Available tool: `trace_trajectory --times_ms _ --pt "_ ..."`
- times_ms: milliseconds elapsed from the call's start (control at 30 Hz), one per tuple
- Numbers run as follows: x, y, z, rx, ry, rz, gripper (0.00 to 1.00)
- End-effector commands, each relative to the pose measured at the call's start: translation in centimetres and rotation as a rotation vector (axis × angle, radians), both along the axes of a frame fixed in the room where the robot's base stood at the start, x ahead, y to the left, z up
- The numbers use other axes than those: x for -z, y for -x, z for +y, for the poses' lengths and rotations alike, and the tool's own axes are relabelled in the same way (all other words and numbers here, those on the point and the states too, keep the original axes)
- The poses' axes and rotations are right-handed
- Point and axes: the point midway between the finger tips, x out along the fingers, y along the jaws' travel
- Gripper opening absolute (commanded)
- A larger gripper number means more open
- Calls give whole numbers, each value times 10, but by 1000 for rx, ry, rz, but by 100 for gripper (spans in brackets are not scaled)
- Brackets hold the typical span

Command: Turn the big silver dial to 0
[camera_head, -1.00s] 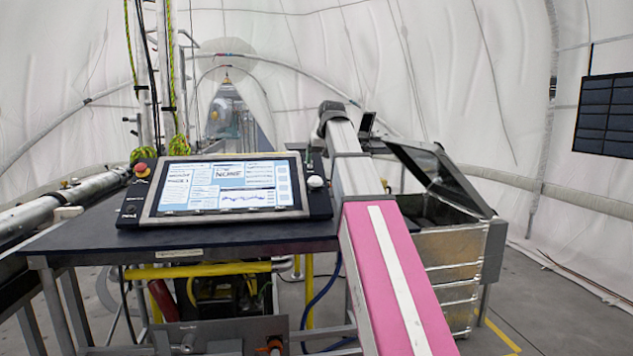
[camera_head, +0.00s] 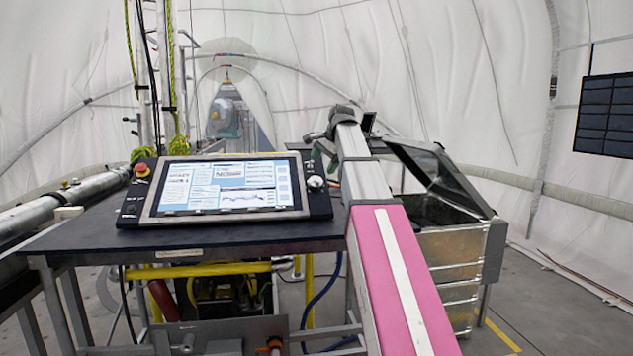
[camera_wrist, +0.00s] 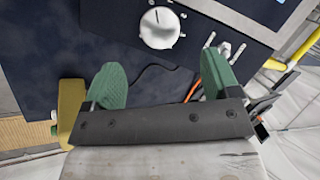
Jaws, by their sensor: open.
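The big silver dial (camera_head: 316,182) is a round knob on the right end of the dark console panel. In the wrist view the dial (camera_wrist: 159,28) is near the top centre, with a short dark pointer line towards the top of its face. Small tick marks surround it; I cannot read any numbers. My gripper (camera_wrist: 163,78) has two green finger pads spread apart, with nothing between them. The dial lies beyond the fingertips, apart from them. In the head view my gripper (camera_head: 323,147) is partly hidden by my arm, above and behind the dial.
A tilted screen (camera_head: 225,187) fills the console beside the dial. A red button (camera_head: 141,170) is at the panel's left end. The dark tabletop (camera_head: 190,238) is clear in front. A metal box with a raised lid (camera_head: 450,255) stands at right.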

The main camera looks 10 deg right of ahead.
Motion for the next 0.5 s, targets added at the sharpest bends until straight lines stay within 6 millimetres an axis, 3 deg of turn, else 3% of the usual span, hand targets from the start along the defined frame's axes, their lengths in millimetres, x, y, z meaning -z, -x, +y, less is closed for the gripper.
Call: trace_trajectory --times_ms 300,500 --pt "50 -21 14 -1 2 0 82" --pt "68 -29 19 -1 2 0 82"
